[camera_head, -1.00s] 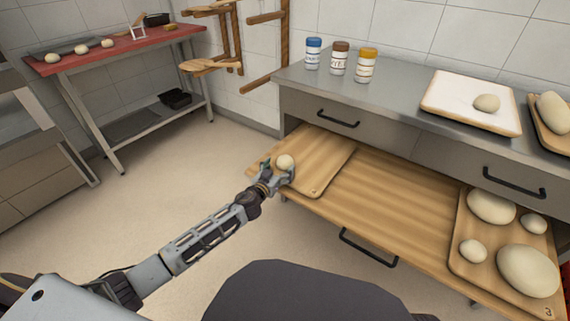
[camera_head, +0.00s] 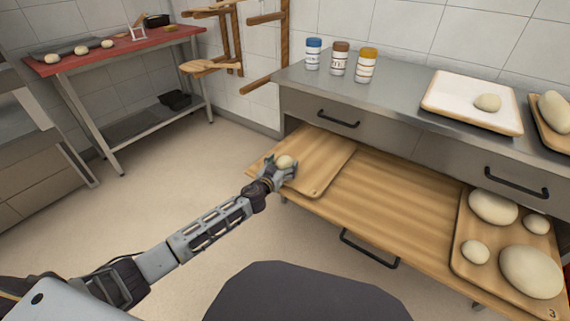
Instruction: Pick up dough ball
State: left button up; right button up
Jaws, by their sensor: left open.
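A small pale dough ball (camera_head: 285,161) sits on the wooden board (camera_head: 325,168) at the left end of the pulled-out wooden shelf. My left gripper (camera_head: 280,168) is open at the ball, with its fingers around the near side of it. The fingers partly hide the ball's lower part. I cannot tell whether they touch it. My right gripper is not in view.
A second board (camera_head: 462,254) on the shelf's right holds several dough pieces. The steel counter (camera_head: 400,95) above bears jars and a white-topped tray (camera_head: 455,98) with dough. A red table (camera_head: 120,50) stands at the back left. The middle of the wooden shelf (camera_head: 385,205) is clear.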

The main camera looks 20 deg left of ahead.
aim_at(283, 162)
pick_arm(q)
jog(key=shift+c, duration=0.5)
jog(key=c, duration=0.8)
jog(key=shift+r, duration=0.15)
jog(key=shift+c, duration=0.2)
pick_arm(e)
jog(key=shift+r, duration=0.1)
pick_arm(q)
jog(key=shift+r+p, duration=0.4)
jog(key=shift+r, duration=0.05)
notch_tip(283, 162, up, 7)
jog(key=p, duration=0.3)
jog(key=shift+r, duration=0.1)
jog(key=shift+r+p, duration=0.55)
jog(key=shift+r, duration=0.25)
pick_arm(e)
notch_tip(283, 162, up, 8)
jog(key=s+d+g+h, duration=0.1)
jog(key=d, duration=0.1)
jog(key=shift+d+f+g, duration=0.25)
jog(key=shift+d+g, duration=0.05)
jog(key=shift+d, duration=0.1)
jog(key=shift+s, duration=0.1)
